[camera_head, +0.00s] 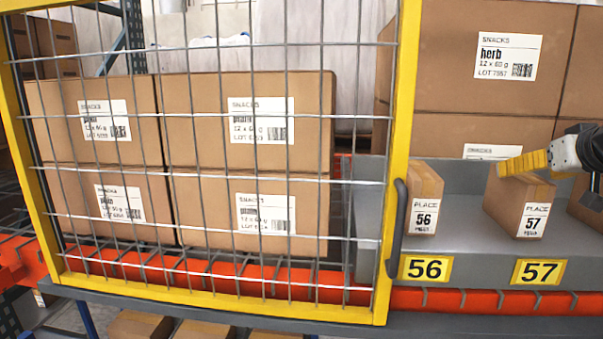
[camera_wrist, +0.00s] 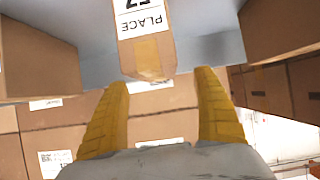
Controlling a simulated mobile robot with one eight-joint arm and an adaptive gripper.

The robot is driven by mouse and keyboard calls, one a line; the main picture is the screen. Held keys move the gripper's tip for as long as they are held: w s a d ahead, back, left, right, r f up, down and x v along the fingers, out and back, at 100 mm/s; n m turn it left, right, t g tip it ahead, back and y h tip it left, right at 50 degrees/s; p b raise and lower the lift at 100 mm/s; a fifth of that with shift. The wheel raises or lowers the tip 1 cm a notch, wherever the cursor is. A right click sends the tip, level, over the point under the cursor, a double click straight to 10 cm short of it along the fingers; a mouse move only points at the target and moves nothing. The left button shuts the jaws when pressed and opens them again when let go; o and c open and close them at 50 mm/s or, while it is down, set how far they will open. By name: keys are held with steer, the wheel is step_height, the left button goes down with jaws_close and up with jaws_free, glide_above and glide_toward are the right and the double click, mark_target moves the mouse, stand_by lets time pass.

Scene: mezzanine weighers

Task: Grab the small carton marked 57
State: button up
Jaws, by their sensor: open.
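The small carton marked 57 (camera_head: 520,205) is brown with a white label and stands on the grey shelf above the yellow 57 plate (camera_head: 540,271). In the wrist view the carton (camera_wrist: 148,55) appears upside down, just beyond the fingertips and nearer the left finger. My gripper (camera_head: 524,163) has yellow fingers and reaches in from the right, at the carton's top in the head view. In the wrist view my gripper (camera_wrist: 161,82) is open, with its fingers apart and nothing held. I cannot tell whether a finger touches the carton.
A small carton marked 56 (camera_head: 424,200) stands to the left; another carton (camera_head: 585,200) is close on the right, partly hidden. Large snack cartons (camera_head: 440,70) are stacked behind. A yellow-framed mesh gate (camera_head: 402,120) with a dark handle (camera_head: 397,228) covers the left side.

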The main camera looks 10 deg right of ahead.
steer(key=x, duration=0.3)
steer(key=shift+w, duration=0.1)
steer(key=x, duration=0.2)
steer(key=p+x, duration=0.2)
steer(key=x, duration=0.1)
steer(key=shift+w+d+f, duration=0.15)
steer(key=shift+w+d, duration=0.05)
steer(key=shift+d, duration=0.2)
steer(key=shift+s+a, duration=0.15)
steer(key=c, duration=1.5)
